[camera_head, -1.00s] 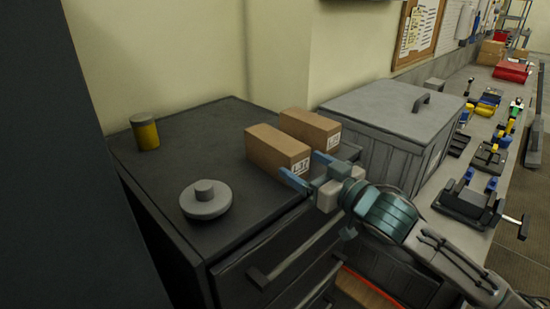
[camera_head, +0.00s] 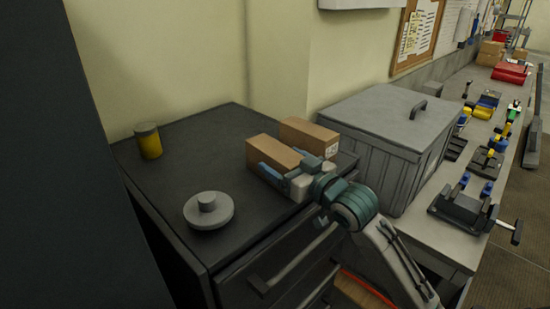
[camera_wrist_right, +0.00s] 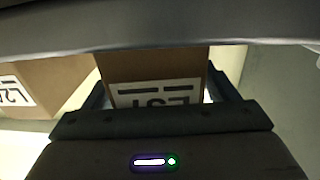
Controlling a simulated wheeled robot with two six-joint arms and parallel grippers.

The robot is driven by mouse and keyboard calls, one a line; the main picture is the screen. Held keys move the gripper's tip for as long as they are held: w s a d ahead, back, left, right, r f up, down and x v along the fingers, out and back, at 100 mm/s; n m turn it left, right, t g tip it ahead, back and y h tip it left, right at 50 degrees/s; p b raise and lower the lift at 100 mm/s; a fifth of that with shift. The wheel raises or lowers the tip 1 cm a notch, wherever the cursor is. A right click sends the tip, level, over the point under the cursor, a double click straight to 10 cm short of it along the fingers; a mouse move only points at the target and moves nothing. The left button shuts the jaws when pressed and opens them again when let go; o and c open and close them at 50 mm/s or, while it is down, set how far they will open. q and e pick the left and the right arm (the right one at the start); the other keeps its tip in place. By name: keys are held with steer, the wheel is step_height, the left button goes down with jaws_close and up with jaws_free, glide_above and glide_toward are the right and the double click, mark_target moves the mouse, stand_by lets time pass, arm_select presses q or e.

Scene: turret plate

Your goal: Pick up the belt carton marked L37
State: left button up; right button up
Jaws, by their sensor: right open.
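The belt carton marked L37 (camera_head: 270,152) is a brown box lying on top of the dark cabinet. Its label is hidden in the head view, but shows upside down on the near end in the right wrist view (camera_wrist_right: 158,92). My right gripper (camera_head: 290,167) is at that end, open, with one blue finger on each side of the carton. In the right wrist view the carton end sits between the fingers; whether they touch it I cannot tell. My left gripper is not in view.
A second, similar carton (camera_head: 310,134) stands close behind, also with a label. A grey lidded bin (camera_head: 385,120) is to the right. A yellow can (camera_head: 149,142) and a grey round knobbed disc (camera_head: 208,210) stand left on the cabinet (camera_head: 190,165). Its left top is mostly clear.

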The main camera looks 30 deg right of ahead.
steer(key=shift+w, duration=0.3)
steer(key=c, duration=1.3)
